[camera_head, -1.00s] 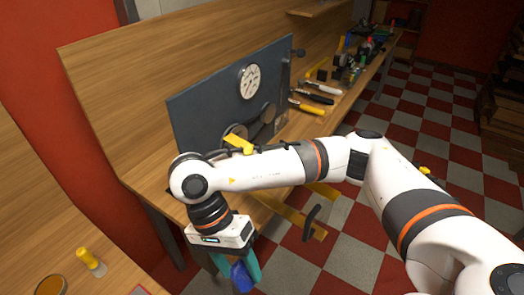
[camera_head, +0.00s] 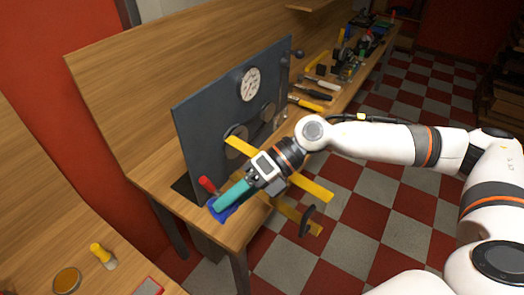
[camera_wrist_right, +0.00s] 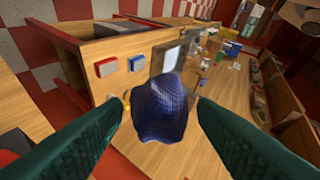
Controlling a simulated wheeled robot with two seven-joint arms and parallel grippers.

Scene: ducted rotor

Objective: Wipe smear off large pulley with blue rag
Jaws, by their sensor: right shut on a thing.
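A blue rag (camera_head: 222,211) is held between the teal fingers of my right gripper (camera_head: 222,204). In the right wrist view the rag (camera_wrist_right: 160,108) hangs bunched between the two fingers. The gripper is low in front of the left part of the dark upright panel (camera_head: 205,120), over the bench's front edge. The large pulley (camera_head: 237,149) is a dark disc low on the panel, partly hidden by a yellow bar. The rag is apart from it. I cannot make out a smear. My left gripper is not in view.
The yellow bar (camera_head: 312,187) sticks out from the panel area past my right wrist. A red-handled tool (camera_head: 207,185) stands close to the fingers. A dial (camera_head: 250,84) and smaller pulley (camera_head: 268,115) are on the panel. Several tools lie on the bench to the right.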

